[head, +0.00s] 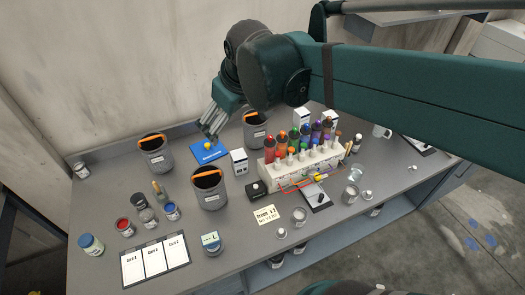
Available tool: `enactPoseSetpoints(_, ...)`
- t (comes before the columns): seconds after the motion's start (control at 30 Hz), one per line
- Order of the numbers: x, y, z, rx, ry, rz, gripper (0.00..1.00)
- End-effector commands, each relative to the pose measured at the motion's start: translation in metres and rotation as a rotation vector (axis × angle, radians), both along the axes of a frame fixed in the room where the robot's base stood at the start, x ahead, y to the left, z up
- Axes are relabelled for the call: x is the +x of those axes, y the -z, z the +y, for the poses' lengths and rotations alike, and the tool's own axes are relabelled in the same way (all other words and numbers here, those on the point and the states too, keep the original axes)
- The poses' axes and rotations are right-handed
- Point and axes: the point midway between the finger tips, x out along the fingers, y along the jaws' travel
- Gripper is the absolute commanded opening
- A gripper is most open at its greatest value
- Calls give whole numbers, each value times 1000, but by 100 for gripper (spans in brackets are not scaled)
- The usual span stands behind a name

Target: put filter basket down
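My gripper (211,133) points down over a blue mat (203,158) at the back of the bench. A small yellow thing (208,145) shows just under the fingertips, above or on the mat. I cannot tell whether the fingers touch it, or whether they are open or shut. No filter basket can be made out for certain; the yellow thing is too small to name. Dark grey buckets with orange at their rims stand to the left (157,158), in front (208,193) and to the right (256,136) of the mat.
A white rack (272,181) of colored bottles stands right of center. A white box (239,162) stands right of the mat. Jars, including a blue-topped one (172,212), stand at left, behind a sheet of cards (156,261). Small metal pots (299,217) stand at front right.

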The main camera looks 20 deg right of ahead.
Motion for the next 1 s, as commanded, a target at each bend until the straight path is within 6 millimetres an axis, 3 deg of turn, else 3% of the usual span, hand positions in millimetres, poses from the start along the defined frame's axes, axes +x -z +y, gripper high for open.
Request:
enactPoseSetpoints(0.6,-99,35,-39,125,275,-113,91)
enactPoseSetpoints(0.8,-118,47,-45,157,335,-140,91)
enactPoseSetpoints(1.0,-125,52,-48,169,359,-151,91)
